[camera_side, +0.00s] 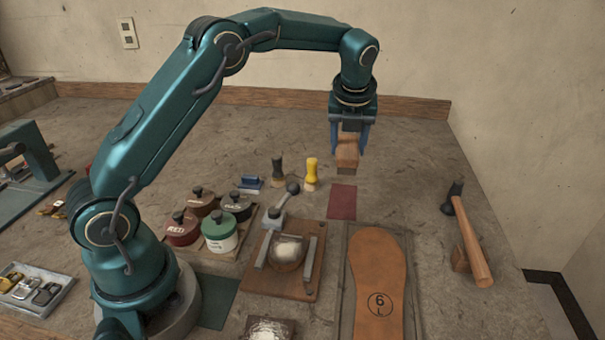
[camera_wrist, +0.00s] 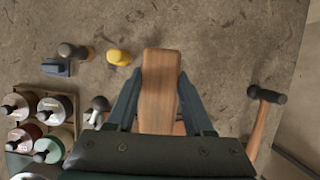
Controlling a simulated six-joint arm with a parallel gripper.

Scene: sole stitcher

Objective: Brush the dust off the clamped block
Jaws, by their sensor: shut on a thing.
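My gripper (camera_side: 348,146) is shut on a wooden brush (camera_side: 347,155), holding it in the air above and behind the small red mat (camera_side: 342,202). The brush has a brown wooden body and a short, darker bristle end pointing down. In the wrist view the brush (camera_wrist: 160,88) sits between both fingers of my gripper (camera_wrist: 160,100). The clamped block (camera_side: 287,262) is rounded and brown, with whitish dust on top. It sits in a metal clamp (camera_side: 312,258) on a wooden board (camera_side: 257,282), in front and to the left of the brush. My gripper's body hides the block in the wrist view.
A black-handled tool (camera_side: 278,170) and a yellow-handled tool (camera_side: 311,172) stand left of the brush. Lidded pots (camera_side: 220,232) stand left of the clamp, whose ball-ended lever (camera_side: 291,190) sticks up. A sole (camera_side: 378,285) lies to the right, with a hammer (camera_side: 468,235) beyond.

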